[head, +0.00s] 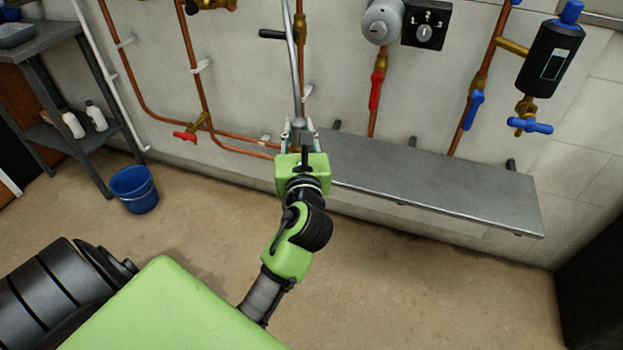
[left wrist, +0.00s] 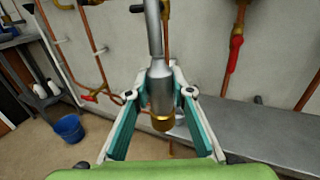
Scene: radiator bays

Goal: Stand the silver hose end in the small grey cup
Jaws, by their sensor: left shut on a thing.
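The silver hose end (left wrist: 160,88) hangs from its silver hose (head: 294,75) and has a brass tip pointing down in the left wrist view. My left gripper (head: 299,127) is shut on the hose end, with one finger on each side of it, and holds it about upright at the left end of the grey shelf. The left gripper's fingers (left wrist: 161,92) also show in the left wrist view, with the brass tip below the grip. My right gripper is not in view.
The grey wall shelf (head: 430,190) runs to the right and its top looks bare there. Copper pipes with a red valve handle (head: 376,90) and a blue one (head: 475,110) rise above it. A blue bucket (head: 134,190) stands on the floor at left.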

